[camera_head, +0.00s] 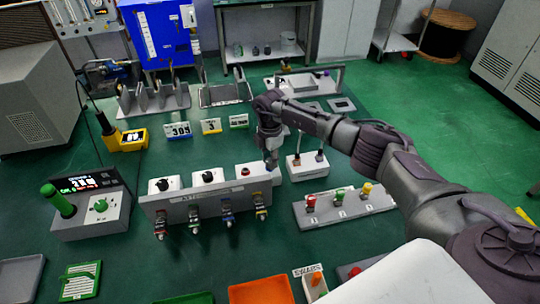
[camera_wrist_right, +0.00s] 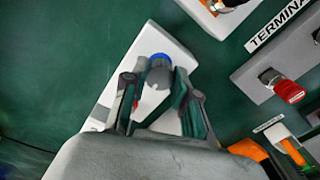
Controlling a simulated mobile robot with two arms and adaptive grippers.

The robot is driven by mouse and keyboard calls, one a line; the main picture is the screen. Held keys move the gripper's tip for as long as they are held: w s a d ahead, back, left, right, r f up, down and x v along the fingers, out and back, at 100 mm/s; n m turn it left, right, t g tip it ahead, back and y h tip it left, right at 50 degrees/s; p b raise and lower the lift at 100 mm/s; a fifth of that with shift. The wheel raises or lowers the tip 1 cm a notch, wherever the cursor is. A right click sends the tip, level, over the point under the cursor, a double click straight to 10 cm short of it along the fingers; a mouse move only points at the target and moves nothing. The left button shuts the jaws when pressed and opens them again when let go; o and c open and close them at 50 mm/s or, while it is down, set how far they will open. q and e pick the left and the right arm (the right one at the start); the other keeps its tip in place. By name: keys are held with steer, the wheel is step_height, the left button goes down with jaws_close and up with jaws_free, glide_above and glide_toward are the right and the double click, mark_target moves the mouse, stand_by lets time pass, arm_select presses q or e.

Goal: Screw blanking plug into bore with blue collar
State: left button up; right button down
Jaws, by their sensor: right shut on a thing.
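My right gripper (camera_head: 270,162) is low over the right end of the bench block with white tops, its fingers pointing down. In the right wrist view its two fingers (camera_wrist_right: 158,92) are closed around a grey rounded plug (camera_wrist_right: 158,76). A blue collar (camera_wrist_right: 159,59) shows just beyond the plug, near the end of a white block (camera_wrist_right: 150,45). The plug overlaps the collar in this view; I cannot tell how deep it sits in the bore, which is hidden. My left gripper is not in view.
The grey rack (camera_head: 205,203) carries several coloured-ring connectors along its front. A grey strip (camera_head: 343,208) with red, green and yellow knobs stands to the right. An orange tray (camera_head: 261,291) lies at the front. Green surface between them is clear.

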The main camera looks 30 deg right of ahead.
steer(key=shift+r+m+p, duration=0.1)
steer(key=shift+m+p, duration=0.45)
steer(key=shift+m, duration=0.65)
steer(key=shift+w, duration=0.1)
steer(key=c, duration=0.9)
jaws_free()
step_height(320, 180, up, 12)
steer(key=shift+f, duration=0.1)
